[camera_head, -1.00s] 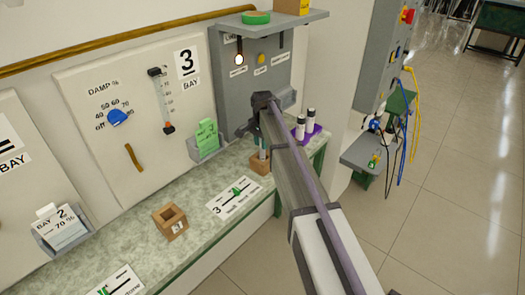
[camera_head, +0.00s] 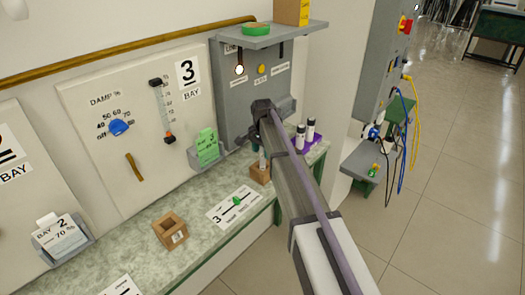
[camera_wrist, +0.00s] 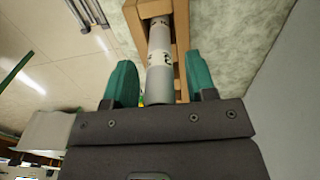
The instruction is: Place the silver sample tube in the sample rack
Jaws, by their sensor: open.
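A silver-grey tube (camera_wrist: 159,62) with dark marks stands in a small wooden block (camera_wrist: 146,10) in the wrist view. My gripper (camera_wrist: 160,64) is open, with one teal finger on each side of the tube and small gaps between. The tube's lower part is inside the block. In the head view the wooden block (camera_head: 260,174) is on the bench beside my arm, with the tube's top only partly visible. My arm hides part of that area. A second wooden block (camera_head: 171,228) with a square opening stands further left; I cannot tell which is the sample rack.
A purple tray (camera_head: 312,147) with white, black-capped bottles stands right of my arm. A card holder (camera_head: 205,152) and grey control panel (camera_head: 243,88) are behind. A printed card (camera_head: 234,206) lies between the blocks.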

